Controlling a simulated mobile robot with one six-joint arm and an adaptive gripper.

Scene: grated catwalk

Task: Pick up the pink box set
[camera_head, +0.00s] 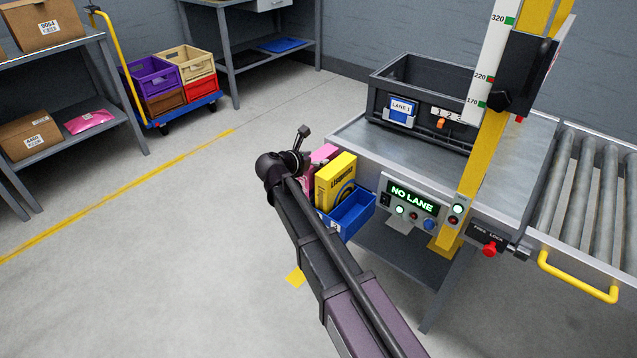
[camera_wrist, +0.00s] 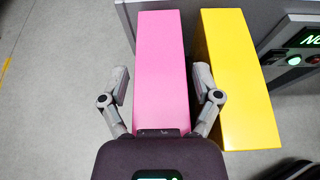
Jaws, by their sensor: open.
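The pink box set (camera_wrist: 162,70) fills the middle of the wrist view, seen from above as a long pink top. In the head view only a part of the pink box set (camera_head: 325,153) shows behind my arm, beside the yellow box. My gripper (camera_wrist: 161,88) is open, with one finger on each side of the pink box near its close end. I cannot tell whether the fingers touch it. In the head view my gripper (camera_head: 303,137) is partly hidden by my wrist.
A yellow box (camera_head: 336,181) stands right of the pink one, close to my right finger; it also shows in the wrist view (camera_wrist: 238,80). A blue bin (camera_head: 352,213) is in front. The metal bench (camera_head: 480,160) with a NO LANE panel (camera_head: 411,196) and a yellow post is to the right.

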